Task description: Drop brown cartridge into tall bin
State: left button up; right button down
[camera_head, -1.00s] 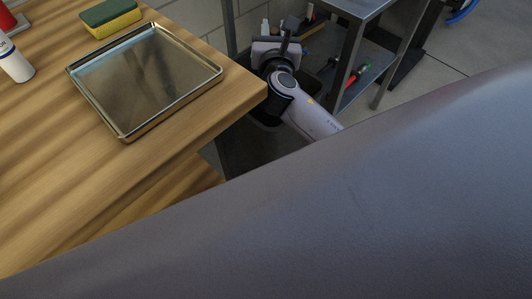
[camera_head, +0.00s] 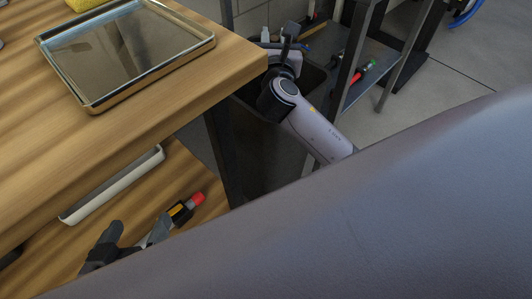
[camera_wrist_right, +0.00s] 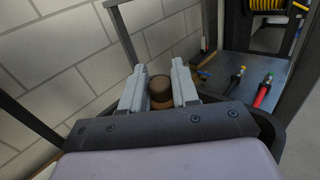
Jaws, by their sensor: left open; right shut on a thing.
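The brown cartridge (camera_wrist_right: 161,89) is between the two pale fingers of my right gripper (camera_wrist_right: 159,78) in the right wrist view, its round end showing. In the head view my right gripper (camera_head: 276,48) is just past the table corner, over or beside the upper end of the tall dark bin (camera_head: 265,160); I cannot tell whether the cartridge is inside the rim. The cartridge is not visible there. A dark bin rim (camera_wrist_right: 276,128) shows beneath the gripper in the wrist view. My left gripper (camera_head: 150,232) is low at the left, open, partly hidden by my arm.
A metal tray (camera_head: 208,42) lies on the wooden table (camera_head: 150,115). Below are a white shallow tray (camera_head: 112,187) and a red-tipped tool (camera_head: 190,207). A metal shelf (camera_head: 350,90) with tools stands right of the bin, a block wall behind.

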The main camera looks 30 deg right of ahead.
jog(key=c, duration=0.8)
grip_release()
jog(key=p+v, duration=0.2)
jog(key=v, duration=0.4)
jog(key=shift+s+a, duration=0.25)
jog(key=shift+s, duration=0.25)
pick_arm(q)
jog(key=shift+s+a+r+y, duration=0.1)
jog(key=shift+s+a+y, duration=0.15)
jog(key=shift+a, duration=0.2)
jog(key=shift+s+a+r+y, duration=0.1)
jog(key=shift+a+y, duration=0.15)
jog(key=shift+a, duration=0.15)
jog(key=shift+a, duration=0.1)
pick_arm(e)
jog(key=shift+s, duration=0.15)
